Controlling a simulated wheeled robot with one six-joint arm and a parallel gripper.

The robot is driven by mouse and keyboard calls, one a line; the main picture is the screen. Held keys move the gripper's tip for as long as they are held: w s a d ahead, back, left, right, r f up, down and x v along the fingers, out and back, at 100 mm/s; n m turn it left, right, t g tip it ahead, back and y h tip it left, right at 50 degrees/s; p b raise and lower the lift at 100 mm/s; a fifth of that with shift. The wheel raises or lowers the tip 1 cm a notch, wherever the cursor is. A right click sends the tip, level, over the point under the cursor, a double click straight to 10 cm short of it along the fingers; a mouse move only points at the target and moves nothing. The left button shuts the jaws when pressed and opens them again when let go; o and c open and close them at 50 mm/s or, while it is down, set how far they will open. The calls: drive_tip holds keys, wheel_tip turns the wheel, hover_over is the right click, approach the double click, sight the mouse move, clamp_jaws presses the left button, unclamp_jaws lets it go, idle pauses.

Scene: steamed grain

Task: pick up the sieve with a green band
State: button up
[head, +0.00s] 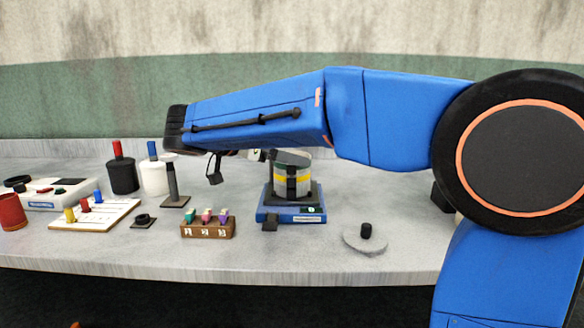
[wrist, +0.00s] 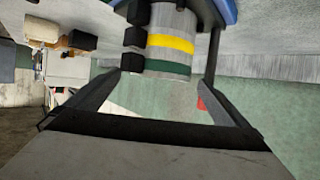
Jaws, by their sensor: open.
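The sieve with a green band (wrist: 168,68) is at the top of a stack, above a pale sieve with a yellow band (wrist: 171,43). In the head view the stack stands on a blue-based device (head: 291,214); the yellow band (head: 281,178) shows there, with a dark greenish top (head: 291,158) above it. Dark tabs run down the stack's side. My gripper (wrist: 166,70) is open, with its fingers on either side of the stack's top in the wrist view. I cannot tell whether they touch it.
Left of the stack are a wooden block with colored pegs (head: 208,228), a dark upright post (head: 171,182), and black and white bottles (head: 123,176). A grey disc with a black knob (head: 365,243) lies to the right. Bare counter surrounds the disc.

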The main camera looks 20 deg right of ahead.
drive_tip(key=x, duration=0.4)
drive_tip(key=shift+w+d+f, duration=0.1)
drive_tip(key=shift+d+f, duration=0.05)
drive_tip(key=shift+f, duration=0.05)
drive_tip(key=shift+c, duration=0.3)
drive_tip(key=c, duration=1.9)
drive_tip(key=shift+c, duration=0.2)
drive_tip(key=shift+r, duration=0.15)
